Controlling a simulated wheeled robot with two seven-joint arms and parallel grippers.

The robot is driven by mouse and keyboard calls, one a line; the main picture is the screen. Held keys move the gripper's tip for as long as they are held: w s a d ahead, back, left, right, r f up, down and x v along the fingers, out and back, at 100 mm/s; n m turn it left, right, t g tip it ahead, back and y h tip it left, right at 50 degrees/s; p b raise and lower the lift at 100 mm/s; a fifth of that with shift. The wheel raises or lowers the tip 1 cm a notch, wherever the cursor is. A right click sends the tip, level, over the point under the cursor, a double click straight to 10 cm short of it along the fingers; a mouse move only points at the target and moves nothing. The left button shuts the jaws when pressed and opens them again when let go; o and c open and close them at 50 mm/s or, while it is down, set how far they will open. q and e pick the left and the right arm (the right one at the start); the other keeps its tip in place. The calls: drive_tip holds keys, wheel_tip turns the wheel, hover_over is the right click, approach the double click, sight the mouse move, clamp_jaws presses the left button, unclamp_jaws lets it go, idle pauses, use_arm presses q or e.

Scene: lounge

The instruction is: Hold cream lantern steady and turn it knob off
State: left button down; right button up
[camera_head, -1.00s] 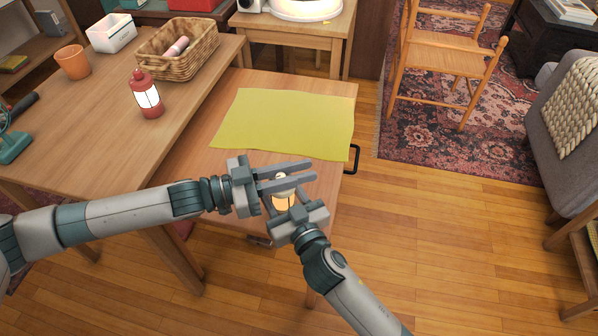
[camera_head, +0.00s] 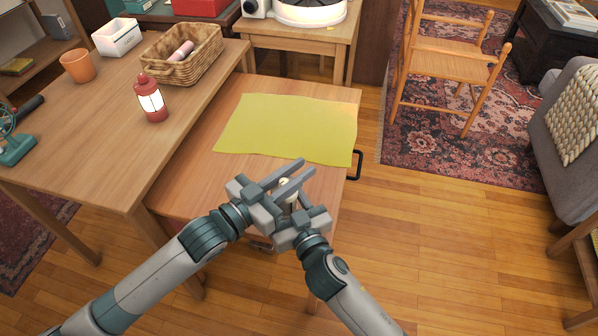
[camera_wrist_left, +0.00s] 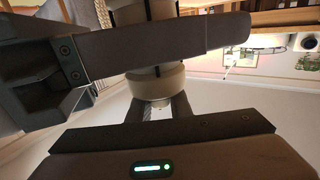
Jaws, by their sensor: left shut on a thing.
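The cream lantern (camera_head: 287,186) is between my two grippers at the near end of the lower wooden table. Only its pale top shows clearly in the head view; its body and knob are mostly hidden by the grippers. My left gripper (camera_head: 287,178) is shut on the lantern, with its fingers on either side of the upper part. The left wrist view shows the cream rounded part (camera_wrist_left: 155,82) close up between the dark fingers. My right gripper (camera_head: 292,215) is at the lantern's lower part from the near right; its grip is hidden.
A yellow-green cloth (camera_head: 285,128) lies flat beyond the grippers. A wooden chair (camera_head: 452,67) stands on the patterned rug. Floor at right is clear.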

use_arm(q)
drive_tip(key=shift+a+r+n+t+y, duration=0.1)
drive_tip(key=shift+n+t+y, duration=0.2)
use_arm(e)
drive_tip(key=shift+a, duration=0.15)
use_arm(q)
drive_tip(key=c, duration=1.6)
unclamp_jaws()
drive_tip(key=shift+a, duration=0.15)
drive_tip(key=v, duration=1.1)
drive_tip(key=shift+s+a, duration=0.25)
drive_tip(key=shift+s, duration=0.05)
use_arm(e)
drive_tip(key=o, duration=1.4)
drive_tip(key=shift+c, duration=0.2)
